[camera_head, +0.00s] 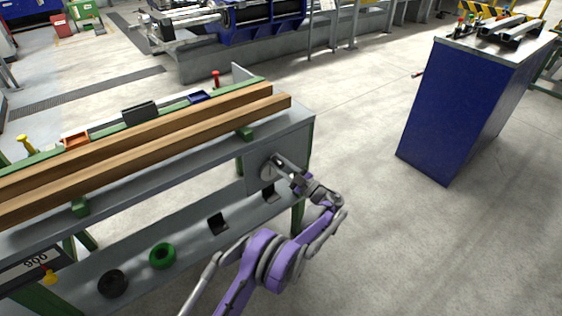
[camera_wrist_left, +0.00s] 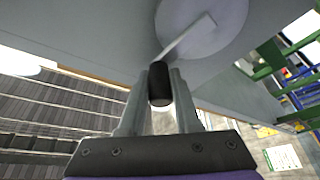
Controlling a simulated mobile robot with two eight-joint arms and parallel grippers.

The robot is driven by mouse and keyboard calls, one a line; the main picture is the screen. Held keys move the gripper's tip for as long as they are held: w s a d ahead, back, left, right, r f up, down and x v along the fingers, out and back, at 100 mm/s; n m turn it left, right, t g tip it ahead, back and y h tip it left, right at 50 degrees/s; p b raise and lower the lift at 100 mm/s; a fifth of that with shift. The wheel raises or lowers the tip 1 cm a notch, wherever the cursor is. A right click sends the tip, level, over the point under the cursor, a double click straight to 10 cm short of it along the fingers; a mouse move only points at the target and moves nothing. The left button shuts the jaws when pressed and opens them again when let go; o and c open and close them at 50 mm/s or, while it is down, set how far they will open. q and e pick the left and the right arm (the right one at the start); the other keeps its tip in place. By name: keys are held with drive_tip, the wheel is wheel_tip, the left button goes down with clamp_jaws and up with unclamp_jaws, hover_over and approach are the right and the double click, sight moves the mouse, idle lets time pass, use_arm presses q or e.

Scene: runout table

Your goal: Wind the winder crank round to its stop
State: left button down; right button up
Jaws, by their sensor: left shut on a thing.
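The winder crank is on the front face of the runout table (camera_head: 285,124), near its right end. Its round grey disc (camera_head: 267,171) is partly behind my gripper in the head view. In the left wrist view the pale disc (camera_wrist_left: 222,22) fills the top, and a thin crank arm (camera_wrist_left: 186,38) runs from it down-left to a black handle (camera_wrist_left: 160,84). My left gripper (camera_head: 281,163) is shut on the black handle, one finger on each side; its fingers also show in the left wrist view (camera_wrist_left: 160,95). My right gripper is in neither view.
Two long wooden beams (camera_head: 150,148) lie along the table top. A lower shelf holds a green ring (camera_head: 162,256) and a black ring (camera_head: 112,284). A blue cabinet (camera_head: 450,110) stands to the right, with clear floor between.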

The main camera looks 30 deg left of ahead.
use_arm(q)
drive_tip(key=shift+s+a+n, duration=0.15)
drive_tip(key=shift+s+n, duration=0.15)
drive_tip(key=shift+n, duration=0.4)
drive_tip(key=shift+g, duration=0.4)
drive_tip(key=c, duration=0.6)
unclamp_jaws()
drive_tip(key=p+v, duration=0.1)
drive_tip(key=v, duration=0.9)
drive_tip(key=shift+d, duration=0.4)
drive_tip(key=shift+s, duration=0.15)
